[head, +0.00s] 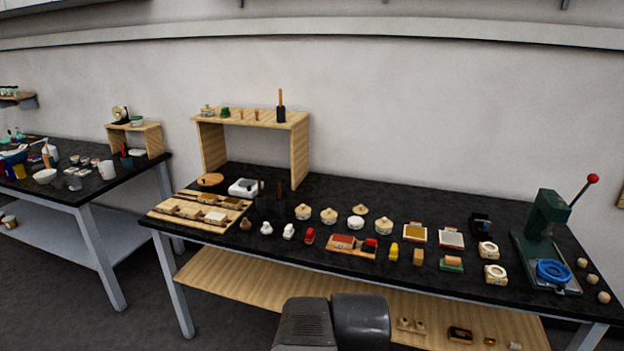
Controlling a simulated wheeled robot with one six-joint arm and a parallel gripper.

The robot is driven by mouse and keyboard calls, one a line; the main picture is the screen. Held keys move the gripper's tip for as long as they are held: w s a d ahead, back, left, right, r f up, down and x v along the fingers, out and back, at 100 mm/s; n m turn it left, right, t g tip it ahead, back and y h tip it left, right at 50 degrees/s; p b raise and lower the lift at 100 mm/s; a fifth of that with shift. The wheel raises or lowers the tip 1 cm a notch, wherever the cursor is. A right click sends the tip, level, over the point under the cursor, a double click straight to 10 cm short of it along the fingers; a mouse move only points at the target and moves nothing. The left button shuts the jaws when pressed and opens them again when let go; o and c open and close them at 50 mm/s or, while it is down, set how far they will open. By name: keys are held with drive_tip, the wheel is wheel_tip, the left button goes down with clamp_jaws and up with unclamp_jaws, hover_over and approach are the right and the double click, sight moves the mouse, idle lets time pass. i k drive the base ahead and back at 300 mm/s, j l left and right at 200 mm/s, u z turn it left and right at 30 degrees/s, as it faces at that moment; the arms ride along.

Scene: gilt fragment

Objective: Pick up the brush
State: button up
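An upright item with a wooden handle and a dark lower part (281,106) stands on the right end of the wooden shelf stand in the head view. It may be the brush, but it is too small to tell whether the dark part is bristles or a holder. Dark grey parts of my own arm show at the bottom centre, in front of the table and well apart from the stand. My gripper's fingers are not in view.
The black-topped table (330,190) holds the wooden shelf stand (299,155), a wooden tray (161,214) at left, several stamps and pots, and a green press (545,230) at right. Another table (110,186) with cups stands left. The tabletop behind the pots is mostly clear.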

sight(393, 255)
drive_tip(key=i+l, duration=0.35)
drive_tip(key=i, duration=0.2)
drive_tip(key=i+l+z, duration=0.1)
drive_tip(key=i+l, duration=0.25)
drive_tip(key=i, duration=0.2)
